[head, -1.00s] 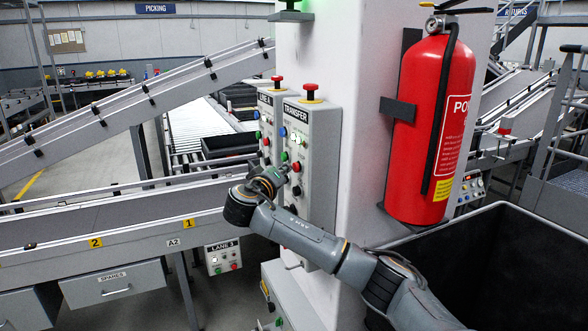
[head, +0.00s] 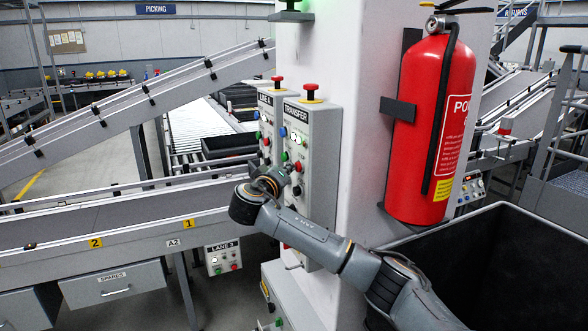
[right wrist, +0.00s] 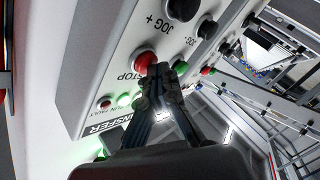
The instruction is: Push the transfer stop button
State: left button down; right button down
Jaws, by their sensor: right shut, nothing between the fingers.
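The grey TRANSFER panel (head: 322,150) is mounted on the white column, with a red mushroom knob on top. Its red STOP button (head: 298,166) shows on the front face. In the right wrist view the button (right wrist: 145,61) is close up, with its STOP label beside it. My right gripper (right wrist: 159,76) is shut and empty. Its fingertips overlap the button's lower right edge in that view; I cannot tell whether they touch it. In the head view the right gripper (head: 283,176) is just left of and below the button. My left gripper is out of view.
A second, similar panel (head: 266,125) stands close on the left. JOG buttons and a green button (right wrist: 180,66) are near STOP. A red fire extinguisher (head: 432,130) hangs on the column at right, above a dark open bin (head: 500,225). Conveyors (head: 110,215) run at left.

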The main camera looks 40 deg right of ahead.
jog(key=shift+s+d, duration=0.1)
jog(key=shift+d, duration=0.2)
dwell(0.5)
jog(key=shift+w+a, duration=0.15)
jog(key=shift+a, duration=0.45)
jog(key=shift+w+a, duration=0.15)
jog(key=shift+a, duration=0.4)
jog(key=shift+w+a, duration=0.2)
jog(key=shift+a, duration=0.65)
jog(key=shift+w+a, duration=0.2)
jog(key=shift+a, duration=0.6)
jog(key=shift+w+a, duration=0.2)
jog(key=shift+a, duration=0.65)
jog(key=shift+f, duration=0.1)
